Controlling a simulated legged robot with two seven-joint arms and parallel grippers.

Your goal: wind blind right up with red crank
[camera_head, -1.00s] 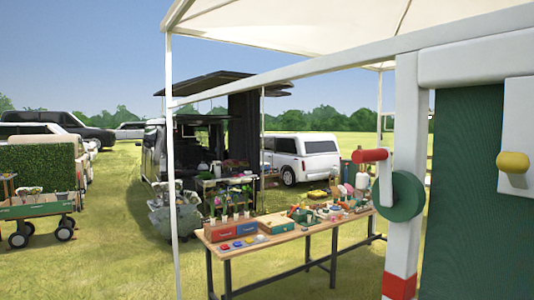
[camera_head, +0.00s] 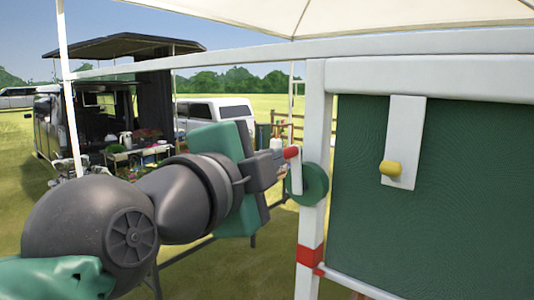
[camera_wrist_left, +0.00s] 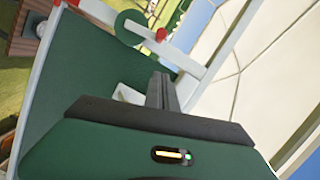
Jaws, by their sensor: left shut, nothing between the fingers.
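The red crank handle (camera_head: 291,152) sticks out to the left from a white crank arm on a green wheel (camera_head: 316,184), on the white post. In the left wrist view the red handle (camera_wrist_left: 161,34) lies beyond my fingertips, beside the wheel (camera_wrist_left: 130,28). My left gripper (camera_head: 277,163) is shut and empty. It points at the handle and overlaps its left end in the head view; I cannot tell there whether they touch. The green blind (camera_head: 455,200) hangs down right of the post, filling the frame. It also shows in the left wrist view (camera_wrist_left: 85,75). My right gripper is out of view.
A white post (camera_head: 311,225) with a red band stands beside the blind. A white plate (camera_head: 406,125) with a yellow knob (camera_head: 390,168) is in front of the blind's top. A white canopy is overhead. A table stands partly hidden behind my left arm; vehicles and grass lie beyond.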

